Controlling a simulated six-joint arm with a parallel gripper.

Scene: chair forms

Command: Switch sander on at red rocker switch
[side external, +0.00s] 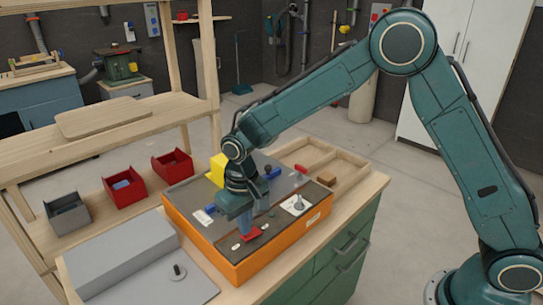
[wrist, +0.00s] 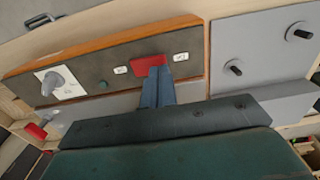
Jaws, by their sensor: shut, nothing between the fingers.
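The sander is an orange-sided box (side external: 262,266) with a dark top panel on the bench. Its red rocker switch (side external: 254,235) sits near the front edge of that panel, with a small white label on each side. In the wrist view the red switch (wrist: 143,63) is partly covered by my fingertips. My gripper (side external: 247,231) points down with its blue fingers shut and empty. In the wrist view the shut fingertips (wrist: 158,69) are at the switch's right part. I cannot tell whether they touch it or how the rocker is tilted.
A yellow block (side external: 217,170) stands behind my gripper. A grey plate with a peg (side external: 178,271) lies at front left. Red bins (side external: 124,188) stand further left.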

